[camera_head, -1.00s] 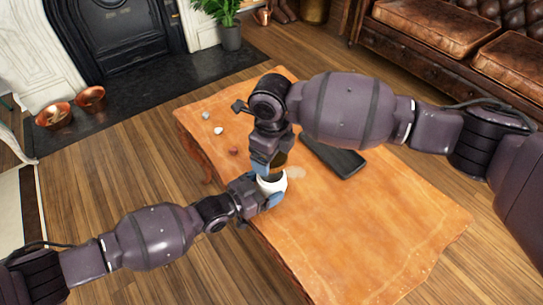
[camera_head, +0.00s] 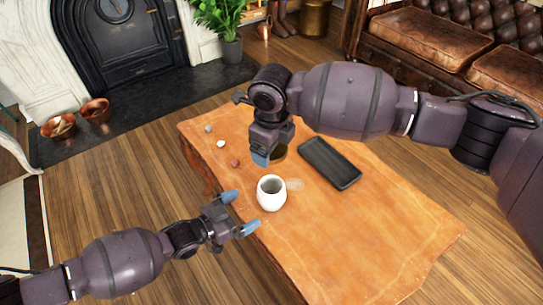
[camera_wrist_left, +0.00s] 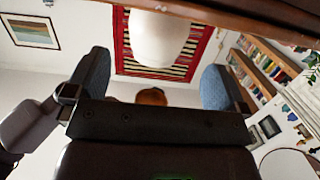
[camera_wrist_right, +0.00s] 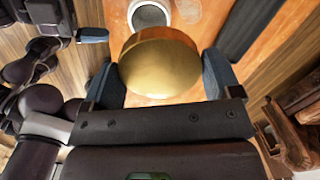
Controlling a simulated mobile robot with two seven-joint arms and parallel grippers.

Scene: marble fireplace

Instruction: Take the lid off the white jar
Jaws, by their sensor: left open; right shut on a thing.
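The white jar (camera_head: 271,196) stands upright on the wooden table with its mouth open to the top. Its rim and dark inside also show in the right wrist view (camera_wrist_right: 149,14), and its pale side shows in the left wrist view (camera_wrist_left: 158,38). My right gripper (camera_head: 268,156) is shut on the round brass-coloured lid (camera_wrist_right: 160,62), above and behind the jar and apart from it. In the head view the lid is mostly hidden by the gripper. My left gripper (camera_head: 240,213) is open and empty, just left of the jar at the table's edge, its blue fingertips toward the jar.
A black tray (camera_head: 330,163) lies on the table (camera_head: 360,235) right of the jar. Several small stones (camera_head: 221,144) lie at the table's far left. The table's front right is bare. A leather sofa (camera_head: 440,50) stands beyond.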

